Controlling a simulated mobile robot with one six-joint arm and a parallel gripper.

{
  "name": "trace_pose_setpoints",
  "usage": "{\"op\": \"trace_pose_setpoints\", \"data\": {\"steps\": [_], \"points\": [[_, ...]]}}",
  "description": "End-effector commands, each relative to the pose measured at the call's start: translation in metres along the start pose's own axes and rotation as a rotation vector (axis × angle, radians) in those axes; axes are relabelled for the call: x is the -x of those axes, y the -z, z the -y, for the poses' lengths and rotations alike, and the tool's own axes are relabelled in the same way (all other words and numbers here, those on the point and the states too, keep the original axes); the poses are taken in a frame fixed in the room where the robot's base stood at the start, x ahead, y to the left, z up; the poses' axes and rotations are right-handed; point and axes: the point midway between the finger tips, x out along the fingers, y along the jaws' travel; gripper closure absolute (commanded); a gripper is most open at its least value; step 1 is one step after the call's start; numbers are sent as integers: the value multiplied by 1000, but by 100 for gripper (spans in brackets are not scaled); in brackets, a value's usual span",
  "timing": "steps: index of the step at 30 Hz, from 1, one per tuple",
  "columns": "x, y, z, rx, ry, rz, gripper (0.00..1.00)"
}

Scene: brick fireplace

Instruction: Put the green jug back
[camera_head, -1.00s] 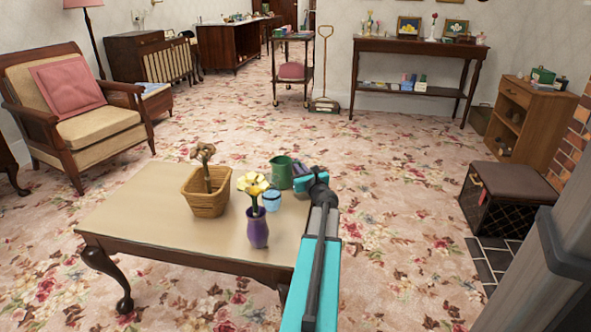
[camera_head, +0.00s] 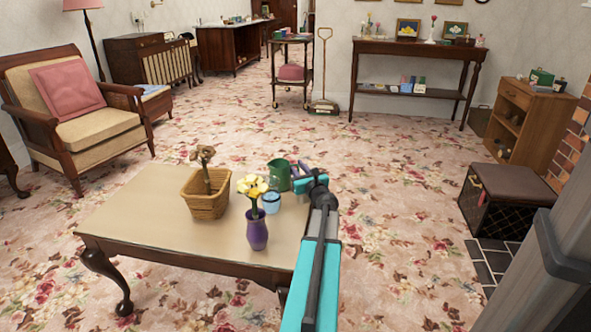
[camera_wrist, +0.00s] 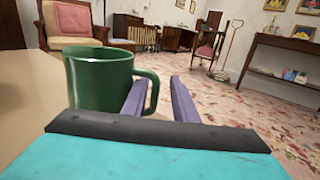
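The green jug (camera_head: 277,177) stands upright at the far right corner of the low table (camera_head: 150,215). My gripper (camera_head: 299,172) is at table height just right of the jug. In the wrist view the jug (camera_wrist: 98,82) is close in front on the left, with its handle to the right. The two purple fingers of my gripper (camera_wrist: 160,92) are apart, and the handle lies between them without clear contact on both sides. The jug's base is hidden behind the gripper in the wrist view.
A light blue cup (camera_head: 271,203), a purple vase (camera_head: 257,230) with yellow flowers and a wicker basket (camera_head: 206,202) stand on the table near the jug. A console table (camera_head: 415,48), a trolley (camera_head: 291,75) and an armchair (camera_head: 75,110) stand farther off. Carpet between is clear.

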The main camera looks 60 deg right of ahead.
Motion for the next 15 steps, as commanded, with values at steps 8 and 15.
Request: {"op": "trace_pose_setpoints", "data": {"steps": [8,15], "points": [[26,-1,0,-1,2,-1,74],[55,-1,0,0,3,-1,74]]}}
